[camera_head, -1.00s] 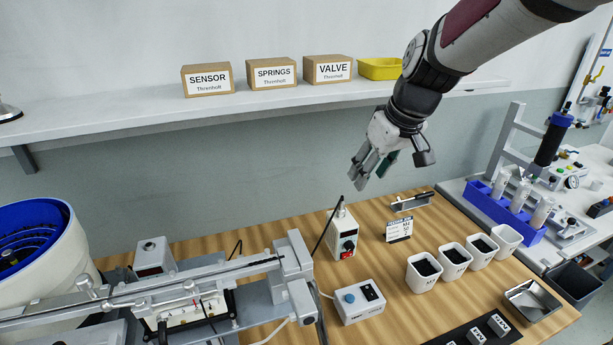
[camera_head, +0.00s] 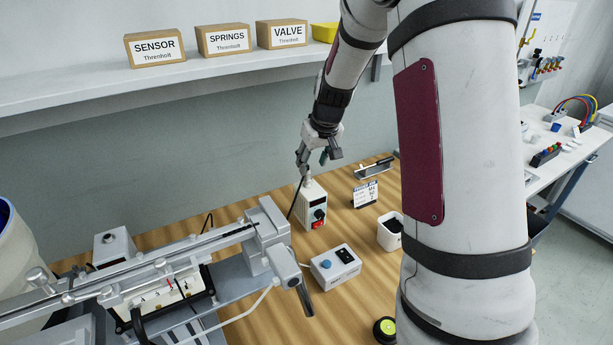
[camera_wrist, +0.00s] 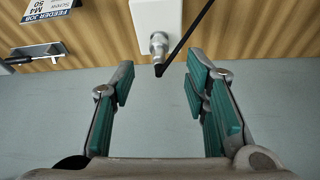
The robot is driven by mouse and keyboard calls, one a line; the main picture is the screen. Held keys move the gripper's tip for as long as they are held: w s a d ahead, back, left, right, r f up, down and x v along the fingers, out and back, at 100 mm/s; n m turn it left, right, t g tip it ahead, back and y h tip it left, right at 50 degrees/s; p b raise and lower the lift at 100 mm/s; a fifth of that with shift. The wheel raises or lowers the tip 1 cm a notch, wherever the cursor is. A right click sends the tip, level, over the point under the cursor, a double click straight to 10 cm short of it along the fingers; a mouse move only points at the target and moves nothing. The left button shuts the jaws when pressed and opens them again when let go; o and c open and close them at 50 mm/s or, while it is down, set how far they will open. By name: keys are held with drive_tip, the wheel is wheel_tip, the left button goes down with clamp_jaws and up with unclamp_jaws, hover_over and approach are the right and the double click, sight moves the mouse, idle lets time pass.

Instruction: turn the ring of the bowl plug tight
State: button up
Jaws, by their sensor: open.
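A white controller box (camera_head: 313,207) with a black knob and a red switch stands on the wooden bench. In the wrist view its plain white body (camera_wrist: 156,12) shows at the top. A metal plug with a ring (camera_wrist: 157,44) sticks out of it, with a black cable (camera_wrist: 187,35) running off beside it. I cannot tell how tight the ring is. My gripper (camera_head: 315,168) is open and empty, just above the box. In the wrist view the green-padded fingers of my gripper (camera_wrist: 160,75) stand apart on either side of the plug's line, not touching it.
A small box with a blue button (camera_head: 335,268) stands in front. A metal feeder rail (camera_head: 150,270) fills the left. The shelf (camera_head: 200,85) with cartons hangs behind.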

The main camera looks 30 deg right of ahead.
sight(309, 175)
drive_tip(key=x, duration=0.6)
drive_tip(key=shift+w+d+f, duration=0.1)
drive_tip(key=shift+w+f, duration=0.1)
drive_tip(key=shift+f, duration=0.15)
clamp_jaws()
